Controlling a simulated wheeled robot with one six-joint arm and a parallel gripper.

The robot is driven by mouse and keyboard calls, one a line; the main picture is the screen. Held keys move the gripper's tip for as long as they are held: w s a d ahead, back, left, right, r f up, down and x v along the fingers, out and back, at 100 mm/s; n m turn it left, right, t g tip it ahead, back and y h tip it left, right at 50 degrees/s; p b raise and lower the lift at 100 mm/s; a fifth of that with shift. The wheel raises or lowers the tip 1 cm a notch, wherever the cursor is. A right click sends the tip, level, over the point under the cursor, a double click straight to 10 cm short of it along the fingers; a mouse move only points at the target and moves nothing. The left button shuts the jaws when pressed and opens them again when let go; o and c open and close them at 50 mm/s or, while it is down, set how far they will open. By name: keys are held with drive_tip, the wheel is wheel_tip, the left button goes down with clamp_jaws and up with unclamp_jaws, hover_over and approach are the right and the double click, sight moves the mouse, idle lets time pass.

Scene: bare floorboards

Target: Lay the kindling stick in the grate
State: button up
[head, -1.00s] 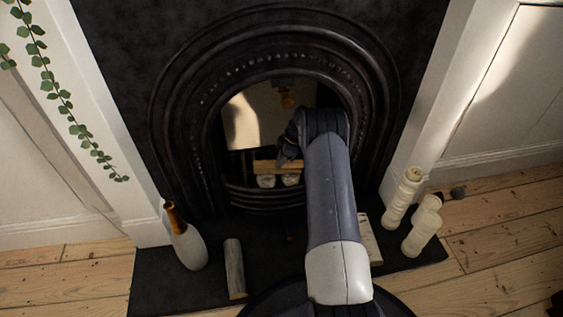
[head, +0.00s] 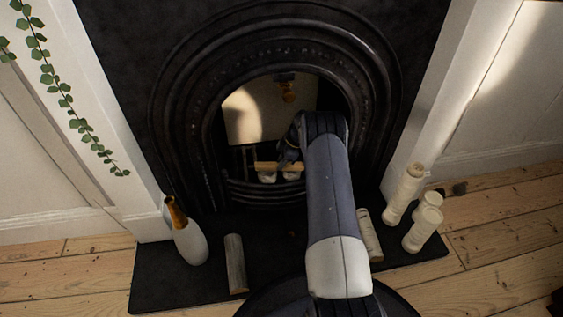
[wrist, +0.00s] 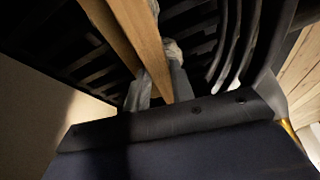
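The kindling stick (head: 265,166) is a light tan length of squared wood inside the arched opening of the black grate (head: 262,195). In the head view it lies roughly level, just above two pale log ends (head: 266,178); I cannot tell whether it touches them. My gripper (wrist: 158,88) reaches into the opening. In the wrist view the stick (wrist: 140,35) runs between its two grey fingers, which appear closed on it, with dark grate bars beyond. My arm hides part of the opening and the stick's right part in the head view.
Several cream candles (head: 404,193) stand at the right. The grate's arch surrounds my gripper closely.

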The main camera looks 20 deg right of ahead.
sight(289, 165)
drive_tip(key=o, duration=0.5)
drive_tip(key=shift+c, duration=0.2)
drive_tip(key=p+v, duration=0.3)
drive_tip(key=v, duration=0.4)
drive_tip(key=shift+d+r, duration=0.1)
drive_tip(key=shift+r, duration=0.1)
